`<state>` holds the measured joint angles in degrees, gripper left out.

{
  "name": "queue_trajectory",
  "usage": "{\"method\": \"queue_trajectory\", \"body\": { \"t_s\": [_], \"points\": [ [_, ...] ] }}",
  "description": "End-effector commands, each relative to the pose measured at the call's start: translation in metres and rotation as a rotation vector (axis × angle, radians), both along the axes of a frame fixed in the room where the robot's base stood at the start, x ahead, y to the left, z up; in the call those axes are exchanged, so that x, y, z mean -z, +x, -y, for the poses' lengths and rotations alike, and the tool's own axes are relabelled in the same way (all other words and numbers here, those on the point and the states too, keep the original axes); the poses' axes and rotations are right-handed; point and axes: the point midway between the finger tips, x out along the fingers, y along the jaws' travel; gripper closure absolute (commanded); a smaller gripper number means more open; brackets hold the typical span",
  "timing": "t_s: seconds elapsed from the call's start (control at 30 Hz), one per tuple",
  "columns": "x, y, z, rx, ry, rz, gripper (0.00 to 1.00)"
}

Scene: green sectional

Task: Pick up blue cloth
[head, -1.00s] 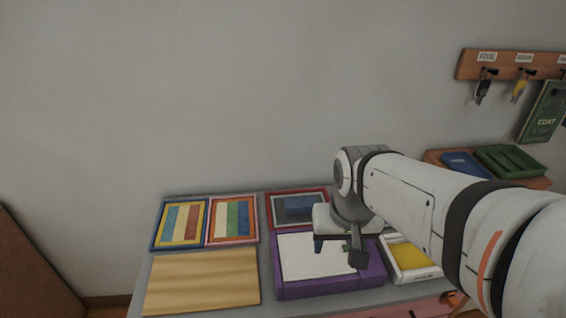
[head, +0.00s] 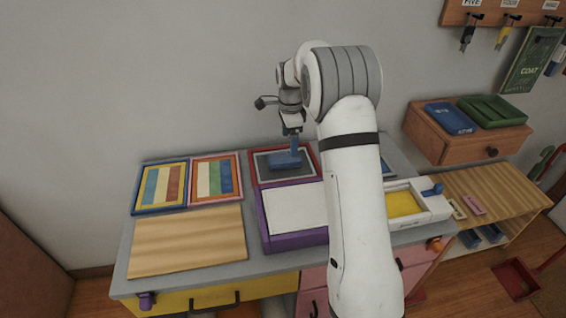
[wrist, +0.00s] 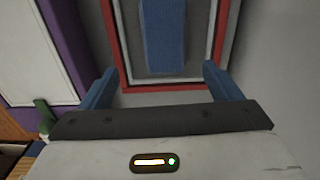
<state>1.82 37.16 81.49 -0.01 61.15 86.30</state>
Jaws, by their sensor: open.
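The blue cloth (head: 284,163) is a folded, narrow blue piece on the grey inside of a red-rimmed tray (head: 257,178) at the back of the table. In the wrist view the cloth (wrist: 163,38) lies lengthwise at top centre, its upper end cut off by the frame. My gripper (head: 293,147) is over the tray, pointing down at the cloth. In the wrist view my gripper (wrist: 161,78) is open and empty, with its blue fingers spread wider than the cloth. The height left between fingertips and cloth is hard to judge.
A purple box with a white top (head: 295,210) stands just in front of the tray. Two striped framed panels (head: 187,185) lie to the left, behind a wooden board (head: 185,243). A white tray with yellow inside (head: 404,204) is to the right. The wall is close behind.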

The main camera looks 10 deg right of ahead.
Motion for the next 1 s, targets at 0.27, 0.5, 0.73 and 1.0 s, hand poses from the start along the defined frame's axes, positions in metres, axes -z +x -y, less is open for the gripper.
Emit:
{"method": "queue_trajectory", "body": {
  "t_s": [0.27,0.5,0.73,1.0],
  "points": [
    [0.029,0.005,0.001,0.033,0.0,-0.006,0.15],
    [0.053,0.007,0.0,0.031,0.0,-0.008,0.15],
    [0.083,0.008,-0.001,0.031,0.0,-0.005,0.15],
    [0.084,0.008,0.0,0.032,0.0,-0.003,0.2]
  ]
}}
